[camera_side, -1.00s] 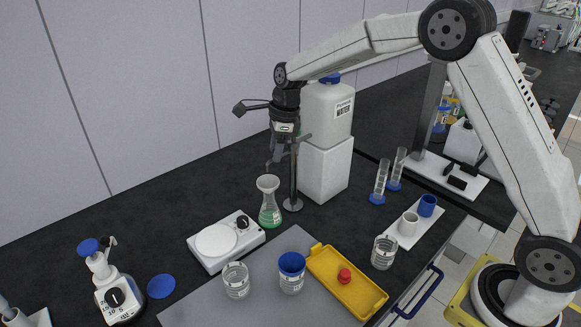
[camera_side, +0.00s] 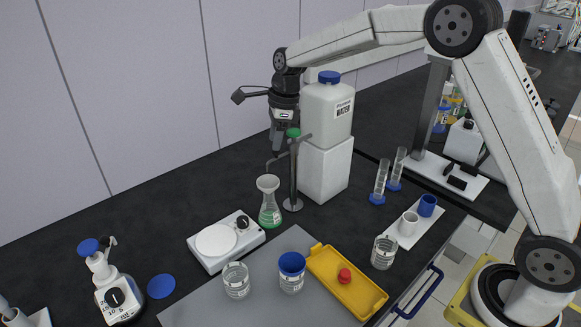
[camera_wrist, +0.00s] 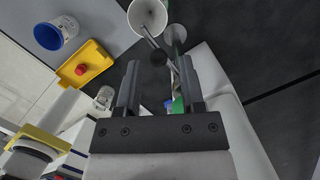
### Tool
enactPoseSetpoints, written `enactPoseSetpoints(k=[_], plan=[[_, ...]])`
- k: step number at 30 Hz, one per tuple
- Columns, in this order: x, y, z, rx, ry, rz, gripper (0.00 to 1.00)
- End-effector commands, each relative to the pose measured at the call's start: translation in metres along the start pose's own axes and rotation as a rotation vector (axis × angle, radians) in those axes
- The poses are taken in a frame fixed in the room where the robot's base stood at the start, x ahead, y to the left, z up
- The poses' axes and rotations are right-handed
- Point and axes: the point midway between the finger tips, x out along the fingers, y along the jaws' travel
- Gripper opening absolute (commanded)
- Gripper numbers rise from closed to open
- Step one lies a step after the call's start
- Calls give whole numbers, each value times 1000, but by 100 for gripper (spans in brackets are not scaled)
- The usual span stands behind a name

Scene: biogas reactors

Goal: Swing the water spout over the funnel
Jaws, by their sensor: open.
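The metal water spout (camera_side: 279,158) bends out from its upright post near the white water container (camera_side: 327,110). Its downturned end is just above the white funnel (camera_side: 268,182) in the side view; exact centring is unclear. The funnel sits in a flask of green liquid (camera_side: 269,213). A green knob (camera_side: 293,132) tops the post. My gripper (camera_side: 277,151) is open and points down, left of the knob and above the spout. In the wrist view, the funnel (camera_wrist: 147,14) lies beyond my open fingers (camera_wrist: 160,68), with the thin spout pipe reaching its rim.
A white stirrer plate (camera_side: 216,240) stands left of the flask. Measuring cylinders (camera_side: 381,182) stand to the right. The dark bench behind the stirrer is free.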

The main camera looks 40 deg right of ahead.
Motion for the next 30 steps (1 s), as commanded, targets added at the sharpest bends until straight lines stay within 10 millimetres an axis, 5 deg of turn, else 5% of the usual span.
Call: enactPoseSetpoints(k=[15, 30], plan=[[-42, 0, 8, 0, 0, -2, 50], [-45, 0, 9, 0, 0, -1, 50]])
